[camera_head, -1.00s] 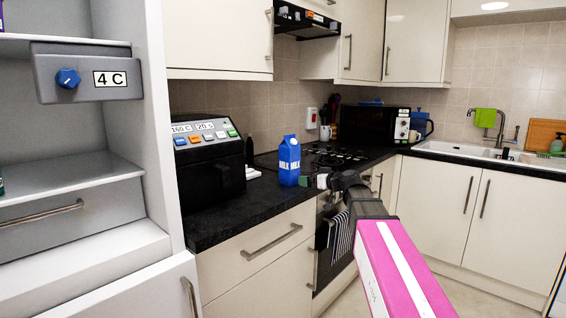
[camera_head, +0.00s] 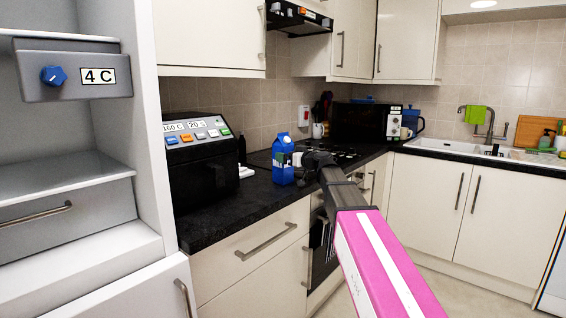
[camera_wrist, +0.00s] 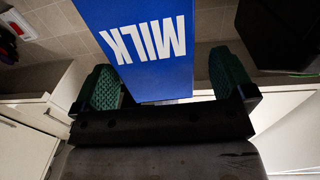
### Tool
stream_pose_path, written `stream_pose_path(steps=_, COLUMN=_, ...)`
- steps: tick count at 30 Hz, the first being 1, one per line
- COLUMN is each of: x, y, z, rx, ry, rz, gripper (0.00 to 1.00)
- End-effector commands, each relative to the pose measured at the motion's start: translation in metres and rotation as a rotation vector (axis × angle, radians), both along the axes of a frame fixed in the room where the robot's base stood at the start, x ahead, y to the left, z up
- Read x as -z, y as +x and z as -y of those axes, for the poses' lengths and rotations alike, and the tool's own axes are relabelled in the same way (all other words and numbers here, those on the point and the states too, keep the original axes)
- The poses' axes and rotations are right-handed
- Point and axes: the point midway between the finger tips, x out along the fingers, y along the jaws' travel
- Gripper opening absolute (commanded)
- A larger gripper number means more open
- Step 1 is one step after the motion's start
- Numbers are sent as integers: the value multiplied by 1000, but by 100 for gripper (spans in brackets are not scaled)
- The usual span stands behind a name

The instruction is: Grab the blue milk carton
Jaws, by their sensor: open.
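The blue milk carton (camera_head: 282,160) stands upright on the dark worktop near its front edge, between the black air fryer and the hob. In the wrist view the carton (camera_wrist: 146,50) shows upside down with its MILK lettering, reaching in between the two green-padded fingers. My gripper (camera_wrist: 160,85) is open, with one finger on each side of the carton. A gap shows beside the right finger; the left finger is close to the carton.
A black air fryer (camera_head: 200,160) stands left of the carton, with a small white item (camera_head: 245,172) between. The hob (camera_head: 345,155) lies behind and right. An open fridge (camera_head: 75,215) fills the left. The worktop's front strip (camera_head: 225,225) is clear.

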Motion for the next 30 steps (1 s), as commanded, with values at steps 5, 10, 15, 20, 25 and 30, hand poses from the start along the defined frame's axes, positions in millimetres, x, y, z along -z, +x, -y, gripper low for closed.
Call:
stream_pose_path(steps=5, x=-1, y=22, z=-19, rx=-2, ry=-1, rz=-1, gripper=100)
stream_pose_path(steps=10, x=-1, y=27, z=-26, rx=0, ry=-1, rz=-1, gripper=100)
stream_pose_path(steps=15, x=-1, y=26, z=-25, rx=0, ry=-1, rz=-1, gripper=94)
stream_pose_path(steps=20, x=-1, y=26, z=-25, rx=0, ry=-1, rz=-1, gripper=41)
stream_pose_path(steps=25, x=-2, y=26, z=-25, rx=0, ry=2, rz=1, gripper=10)
stream_pose_path(steps=30, x=-2, y=26, z=-25, rx=0, ry=1, rz=0, gripper=10)
